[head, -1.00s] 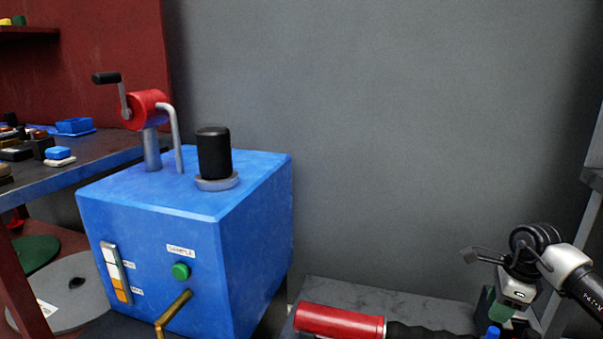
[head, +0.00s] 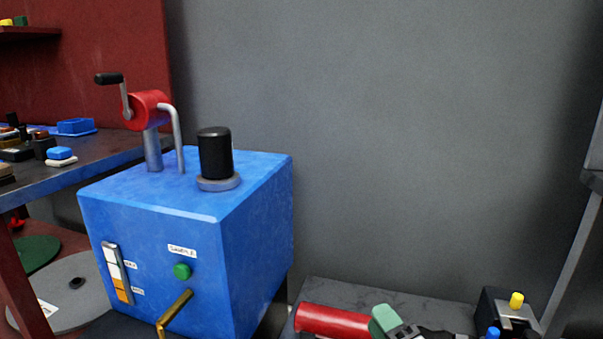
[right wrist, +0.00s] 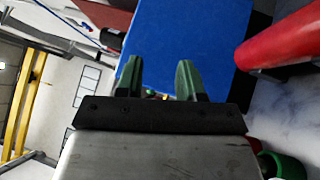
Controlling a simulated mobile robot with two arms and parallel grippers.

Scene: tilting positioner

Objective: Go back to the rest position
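My right gripper (head: 392,322) shows at the bottom edge of the head view, just right of the red cylinder (head: 328,320); most of its arm is out of frame. In the right wrist view, its two green fingers (right wrist: 158,80) stand apart with nothing held between them. The blue box (right wrist: 190,42) shows beyond them, and the red cylinder (right wrist: 285,38) is at the right, apart from the fingers. My left gripper is not in view.
The blue machine box (head: 255,235) carries a red crank (head: 148,108), a black knob (head: 215,153), a green button (head: 182,271) and a brass lever (head: 174,312). A small black unit with a yellow knob (head: 516,300) stands at right. A side table (head: 95,160) is at left.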

